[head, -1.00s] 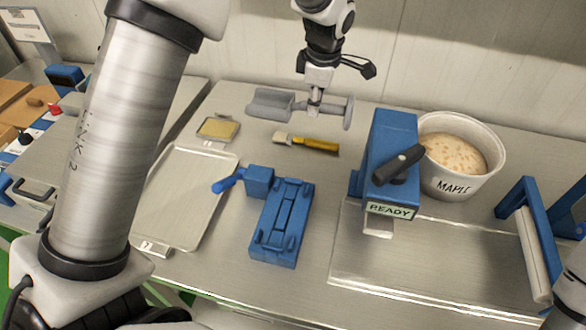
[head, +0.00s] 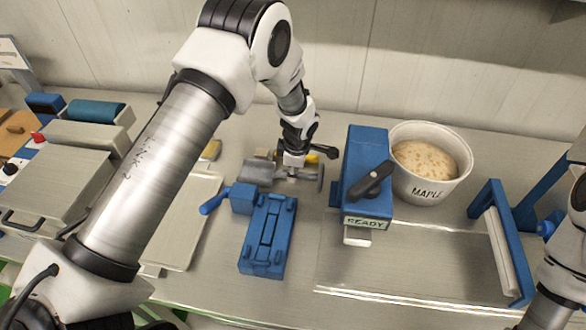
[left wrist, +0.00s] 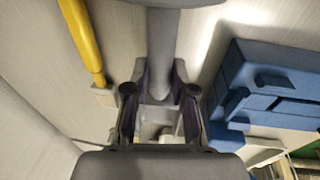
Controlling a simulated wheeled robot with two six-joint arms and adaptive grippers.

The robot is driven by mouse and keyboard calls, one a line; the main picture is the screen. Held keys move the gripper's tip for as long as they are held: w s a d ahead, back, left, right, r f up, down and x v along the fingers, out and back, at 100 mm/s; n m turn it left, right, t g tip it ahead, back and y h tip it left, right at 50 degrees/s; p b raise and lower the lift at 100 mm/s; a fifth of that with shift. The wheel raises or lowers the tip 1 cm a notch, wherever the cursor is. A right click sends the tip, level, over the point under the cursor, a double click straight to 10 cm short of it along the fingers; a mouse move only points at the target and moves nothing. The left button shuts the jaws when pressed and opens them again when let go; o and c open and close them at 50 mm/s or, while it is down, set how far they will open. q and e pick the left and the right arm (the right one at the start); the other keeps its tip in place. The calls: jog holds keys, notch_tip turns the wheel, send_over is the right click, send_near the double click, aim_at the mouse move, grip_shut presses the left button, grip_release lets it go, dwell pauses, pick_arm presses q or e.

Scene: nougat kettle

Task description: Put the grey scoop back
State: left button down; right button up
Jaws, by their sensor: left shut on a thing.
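The grey scoop (head: 257,172) is at the back middle of the bench in the head view, left of the blue READY press. My left gripper (head: 293,166) is shut on its handle from above. In the left wrist view, the grey handle (left wrist: 175,45) runs between the fingers of the left gripper (left wrist: 160,92). I cannot tell whether the scoop touches the bench. My right gripper is not in view; only part of my right arm shows at the lower right.
A yellow-handled brush (head: 312,157) lies just behind the scoop; its handle (left wrist: 82,38) shows at left in the wrist view. A blue fixture (head: 268,235) stands in front. The READY press (head: 365,175) and MAPLE tub (head: 428,185) stand right.

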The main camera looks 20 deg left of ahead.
pick_arm(q)
jog(key=shift+w+f, duration=0.1)
jog(key=shift+f, duration=0.3)
jog(key=shift+f+b, duration=0.15)
jog(key=shift+b, duration=0.2)
jog(key=c, duration=1)
grip_release()
jog(key=shift+o, duration=0.2)
jog(key=shift+r, duration=0.4)
jog(key=r, duration=0.2)
jog(key=r+b, duration=0.1)
jog(key=r, duration=0.1)
jog(key=d+r+b, duration=0.1)
jog(key=r, duration=0.1)
jog(key=shift+s, duration=0.4)
jog(key=shift+s+r, duration=0.1)
jog(key=shift+r, duration=0.45)
